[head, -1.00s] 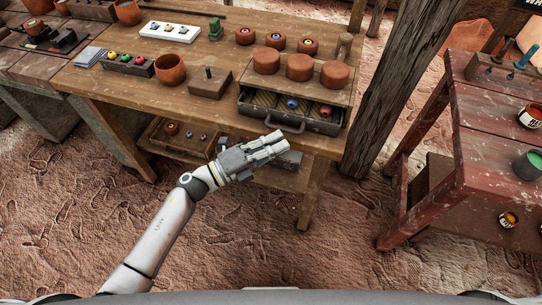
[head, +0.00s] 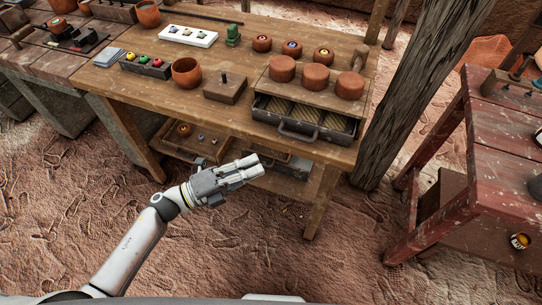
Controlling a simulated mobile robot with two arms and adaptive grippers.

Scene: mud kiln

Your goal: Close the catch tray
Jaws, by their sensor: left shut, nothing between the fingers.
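The catch tray (head: 325,135) is a dark drawer with a curved handle on its front, under a wooden box top (head: 313,98) on the workbench. It stands pulled out, and its patterned inside shows in the gap below the box top's front edge. Three terracotta lids (head: 316,78) sit on the box top. My left gripper (head: 252,166) is shut and empty, in front of the bench and lower left of the tray's handle, apart from it. My right gripper is not in view.
The wooden workbench (head: 225,118) also holds a terracotta bowl (head: 186,73), a block with a peg (head: 225,90) and a green figure (head: 233,36). A lower shelf (head: 282,181) holds small items. A thick post (head: 410,90) and a red table (head: 500,150) stand to the right.

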